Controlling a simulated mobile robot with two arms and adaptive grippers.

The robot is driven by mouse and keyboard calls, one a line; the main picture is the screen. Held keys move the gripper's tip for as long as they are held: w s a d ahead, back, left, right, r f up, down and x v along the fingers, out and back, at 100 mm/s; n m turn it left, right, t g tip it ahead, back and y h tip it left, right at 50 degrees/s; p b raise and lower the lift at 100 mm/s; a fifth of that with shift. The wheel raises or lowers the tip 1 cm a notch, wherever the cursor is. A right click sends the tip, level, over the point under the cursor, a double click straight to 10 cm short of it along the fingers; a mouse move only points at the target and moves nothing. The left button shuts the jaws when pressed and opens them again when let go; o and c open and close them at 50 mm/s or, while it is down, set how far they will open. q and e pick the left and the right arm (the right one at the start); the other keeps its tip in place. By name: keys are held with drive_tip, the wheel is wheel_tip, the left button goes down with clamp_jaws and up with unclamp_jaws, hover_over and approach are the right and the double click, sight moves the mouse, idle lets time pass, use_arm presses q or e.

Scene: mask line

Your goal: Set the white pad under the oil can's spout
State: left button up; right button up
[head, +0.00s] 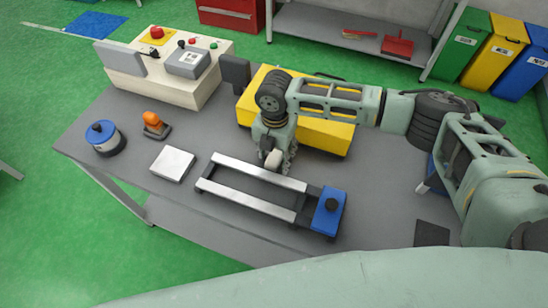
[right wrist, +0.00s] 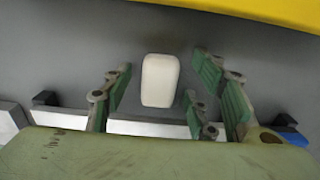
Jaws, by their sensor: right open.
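A small white rounded block (right wrist: 160,80) lies on the grey table between the spread fingers of my right gripper (right wrist: 160,100). The fingers are open on both sides of it and do not appear to touch it. In the head view the block (head: 273,159) shows beside my right gripper (head: 275,163), in front of the yellow case. A flat white square (head: 172,164) lies farther left; I cannot tell which of the two is the pad. A round can with a blue top (head: 103,138) stands at the table's left end; its spout is not discernible. My left gripper is not in view.
A frame with two metal rails (head: 248,205) and a blue end block (head: 328,211) lies in front of my right gripper. A yellow case (head: 325,133) is behind it. An orange-topped item (head: 152,121) stands near the can. A control box (head: 170,80) is at the back left.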

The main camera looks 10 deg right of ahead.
sight(276, 156)
drive_tip(key=c, duration=1.1)
drive_tip(key=shift+r, duration=0.1)
drive_tip(key=shift+w+r, duration=0.1)
drive_tip(key=shift+r, duration=0.55)
wheel_tip(276, 156, up, 3)
drive_tip(key=shift+d+f+b, duration=0.1)
drive_tip(key=shift+d+b, duration=0.05)
drive_tip(key=shift+b, duration=0.45)
drive_tip(key=s+d+r, duration=0.2)
drive_tip(key=s, duration=0.1)
drive_tip(key=s+d+r, duration=0.2)
drive_tip(key=d, duration=0.1)
drive_tip(key=s+d+r+b, duration=0.1)
drive_tip(key=s+d+r, duration=0.1)
drive_tip(key=s, duration=0.1)
drive_tip(key=shift+s+d+r, duration=0.35)
drive_tip(key=shift+d+r, duration=0.05)
